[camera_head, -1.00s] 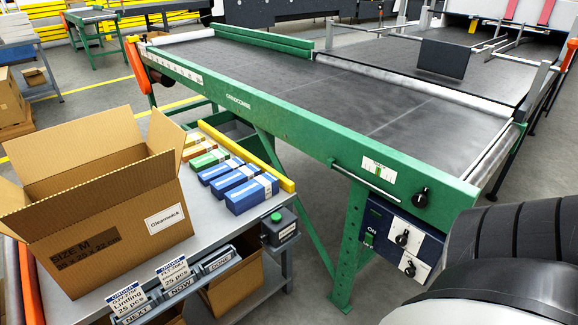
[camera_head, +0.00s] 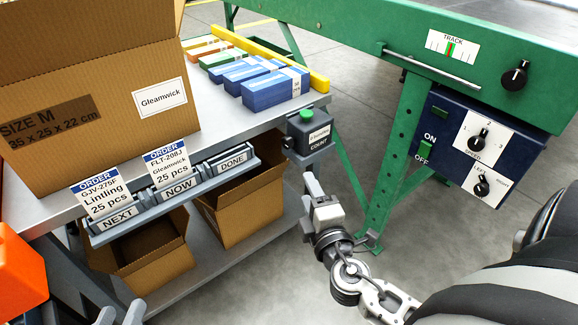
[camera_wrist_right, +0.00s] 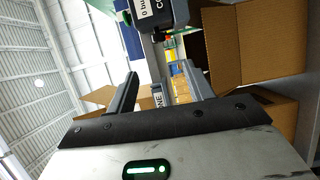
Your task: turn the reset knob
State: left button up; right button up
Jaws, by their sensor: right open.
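The control panel (camera_head: 455,125) on the green machine carries a black speed knob (camera_head: 479,138) and, below it, a smaller black knob (camera_head: 482,187) on a white plate. Another black knob (camera_head: 515,76) sits on the green beam. My right gripper (camera_head: 318,186) is left of the panel, apart from it, fingers upward; in the right wrist view it is open and empty (camera_wrist_right: 162,85). My left gripper (camera_head: 119,314) shows only its separated fingertips at the bottom edge.
A grey counter box (camera_head: 308,132) with a green button hangs at the bench corner, just above my right gripper. A large carton (camera_head: 90,110) and blue packs (camera_head: 272,88) stand on the bench (camera_head: 215,117). Open cartons (camera_head: 150,260) sit below. A green leg (camera_head: 398,150) stands between gripper and panel.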

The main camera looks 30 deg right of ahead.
aim_at(289, 146)
jog(key=x, duration=1.6)
jog(key=shift+r, duration=0.1)
jog(key=shift+c, duration=0.3)
jog(key=c, duration=0.9)
